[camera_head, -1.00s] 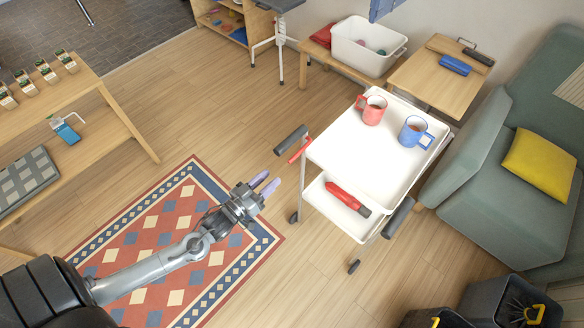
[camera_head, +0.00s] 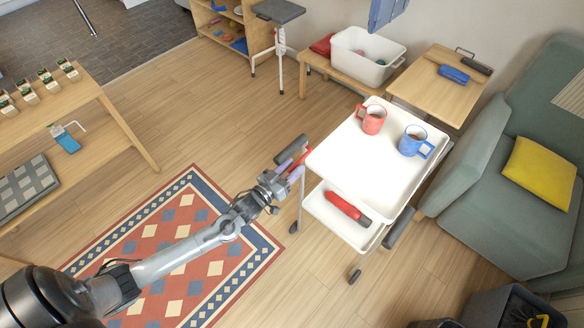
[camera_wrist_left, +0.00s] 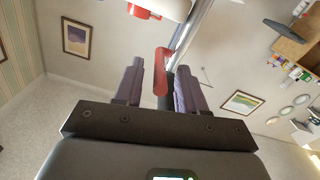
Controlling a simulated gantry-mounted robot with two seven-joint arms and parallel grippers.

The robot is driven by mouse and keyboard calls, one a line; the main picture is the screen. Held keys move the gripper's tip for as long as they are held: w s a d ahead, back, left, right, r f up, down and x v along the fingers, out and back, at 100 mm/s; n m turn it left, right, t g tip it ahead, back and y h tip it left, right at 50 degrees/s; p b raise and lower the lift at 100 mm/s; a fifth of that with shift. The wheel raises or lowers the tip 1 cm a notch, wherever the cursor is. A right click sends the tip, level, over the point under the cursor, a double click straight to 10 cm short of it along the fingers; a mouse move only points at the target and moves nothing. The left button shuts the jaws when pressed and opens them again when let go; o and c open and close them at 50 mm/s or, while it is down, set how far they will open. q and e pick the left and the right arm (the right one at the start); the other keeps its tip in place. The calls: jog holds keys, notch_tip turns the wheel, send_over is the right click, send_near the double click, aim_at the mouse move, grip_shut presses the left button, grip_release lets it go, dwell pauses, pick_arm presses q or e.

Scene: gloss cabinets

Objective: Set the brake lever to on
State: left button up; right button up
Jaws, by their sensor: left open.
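The white trolley (camera_head: 350,165) has a dark grey push handle (camera_head: 291,148) at its left end, with the red brake lever (camera_head: 301,158) just beside it. My left gripper (camera_head: 289,167) is at this end, its lavender fingers open and close to the lever, partly covering it in the head view. In the left wrist view, the red lever (camera_wrist_left: 161,72) shows between the two open fingers (camera_wrist_left: 160,85). I cannot tell whether the fingers touch it. My right gripper is not in view.
A red mug (camera_head: 372,120) and a blue mug (camera_head: 413,141) stand on the trolley top. A red-and-black object (camera_head: 346,206) lies on its lower shelf. A green armchair (camera_head: 500,200) stands close on the right. The patterned rug (camera_head: 190,250) and floor to the left are clear.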

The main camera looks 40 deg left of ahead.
pick_arm(q)
jog(key=shift+w, duration=0.1)
grip_shut()
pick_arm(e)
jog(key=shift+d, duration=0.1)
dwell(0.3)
